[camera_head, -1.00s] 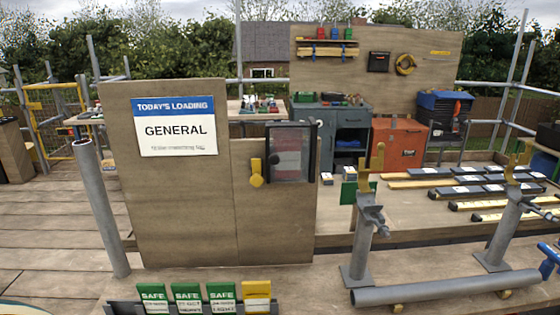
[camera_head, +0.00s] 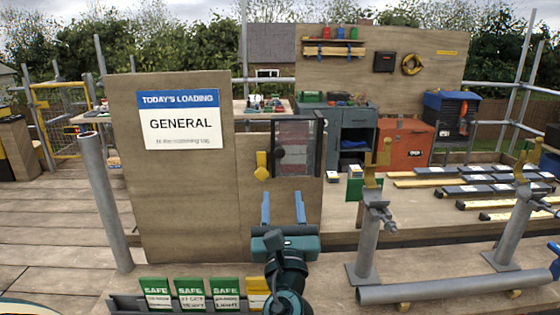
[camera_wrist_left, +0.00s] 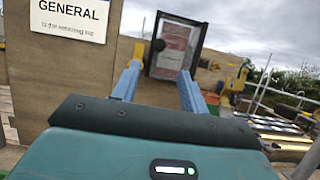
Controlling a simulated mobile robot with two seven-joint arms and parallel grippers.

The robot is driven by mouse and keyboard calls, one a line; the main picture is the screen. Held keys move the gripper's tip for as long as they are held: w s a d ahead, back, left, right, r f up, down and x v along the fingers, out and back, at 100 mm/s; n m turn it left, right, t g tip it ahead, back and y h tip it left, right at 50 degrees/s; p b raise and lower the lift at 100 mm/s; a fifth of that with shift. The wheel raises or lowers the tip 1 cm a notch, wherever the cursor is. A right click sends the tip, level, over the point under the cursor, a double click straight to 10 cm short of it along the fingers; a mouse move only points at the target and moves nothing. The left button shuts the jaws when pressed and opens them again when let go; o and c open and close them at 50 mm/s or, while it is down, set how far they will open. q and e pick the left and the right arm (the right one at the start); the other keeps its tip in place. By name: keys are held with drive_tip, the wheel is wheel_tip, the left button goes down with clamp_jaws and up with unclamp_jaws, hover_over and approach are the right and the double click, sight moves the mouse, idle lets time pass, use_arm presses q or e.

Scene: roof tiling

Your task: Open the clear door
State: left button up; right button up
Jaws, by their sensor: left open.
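The clear door (camera_head: 296,150) is a dark-framed see-through panel on the wooden board, with a red and white thing behind it. It looks closed. A dark round knob (camera_head: 280,153) sits at its left side. In the left wrist view the clear door (camera_wrist_left: 176,46) is ahead, with the knob (camera_wrist_left: 158,45) at its left edge. My left gripper (camera_head: 283,208) is open and empty, its blue fingers pointing up, below the door in the picture. In the left wrist view its fingers (camera_wrist_left: 157,88) are spread apart, with the door beyond them. My right gripper is not in view.
A yellow latch-like piece (camera_head: 262,166) is left of the door. A sign (camera_head: 180,119) reading GENERAL is on the board (camera_head: 185,210). Green SAFE tags (camera_head: 190,292) stand in a rack in front. A grey post (camera_head: 374,235) with a yellow top stands to the right.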

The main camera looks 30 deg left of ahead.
sight(279, 154)
use_arm(q)
drive_tip(key=p+x, duration=0.2)
drive_tip(key=x, duration=1)
drive_tip(key=shift+f, duration=0.1)
drive_tip(key=shift+c, duration=0.4)
clamp_jaws()
